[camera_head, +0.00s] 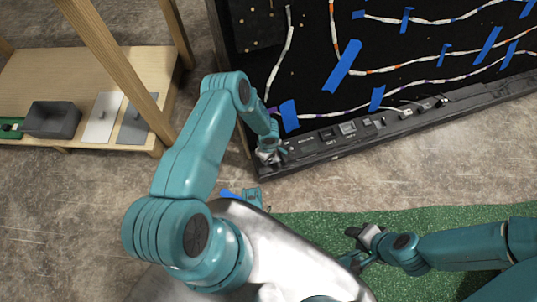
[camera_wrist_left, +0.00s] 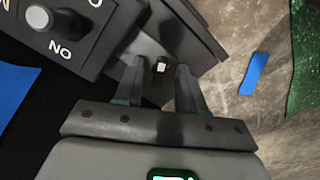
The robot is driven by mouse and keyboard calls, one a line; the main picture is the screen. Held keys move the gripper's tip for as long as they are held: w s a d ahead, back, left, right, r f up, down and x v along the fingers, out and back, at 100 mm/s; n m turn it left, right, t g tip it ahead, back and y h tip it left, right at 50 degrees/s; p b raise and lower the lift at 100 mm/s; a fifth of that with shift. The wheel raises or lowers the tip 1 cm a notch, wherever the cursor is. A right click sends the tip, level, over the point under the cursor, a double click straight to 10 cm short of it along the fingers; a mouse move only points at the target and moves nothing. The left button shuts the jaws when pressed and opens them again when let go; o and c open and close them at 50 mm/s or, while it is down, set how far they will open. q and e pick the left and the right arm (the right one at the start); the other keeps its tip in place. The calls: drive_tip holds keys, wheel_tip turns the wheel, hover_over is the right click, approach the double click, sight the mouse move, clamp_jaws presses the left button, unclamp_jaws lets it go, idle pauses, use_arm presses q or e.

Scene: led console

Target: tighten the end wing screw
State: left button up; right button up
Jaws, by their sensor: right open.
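The end wing screw is hard to make out; a small dark fitting with a pale face (camera_wrist_left: 161,68), possibly the screw, shows at the console's end in the left wrist view. My left gripper (camera_wrist_left: 160,72) has its two fingers apart on either side of this fitting, with gaps visible. In the head view my left gripper (camera_head: 270,152) is at the left end of the console's control bar (camera_head: 400,128), and its fingertips hide the spot. My right gripper (camera_head: 358,246) is open and empty over the green mat, away from the console.
The black console panel (camera_head: 300,75) carries LED strips and blue tape. A knob (camera_wrist_left: 39,17) marked ON sits near my left gripper. A wooden shelf (camera_head: 70,75) with a grey bin (camera_head: 52,119) stands left. A green mat (camera_head: 310,222) and bare floor lie in front.

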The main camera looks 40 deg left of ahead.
use_arm(q)
clamp_jaws()
drive_tip(key=shift+m, duration=0.4)
drive_tip(key=shift+r+m+p, duration=0.1)
drive_tip(key=shift+m+p, duration=0.35)
drive_tip(key=shift+m, duration=0.45)
drive_tip(key=shift+s+a+m+p, duration=0.15)
drive_tip(key=shift+m+p, duration=0.15)
drive_tip(key=shift+m, duration=1.5)
unclamp_jaws()
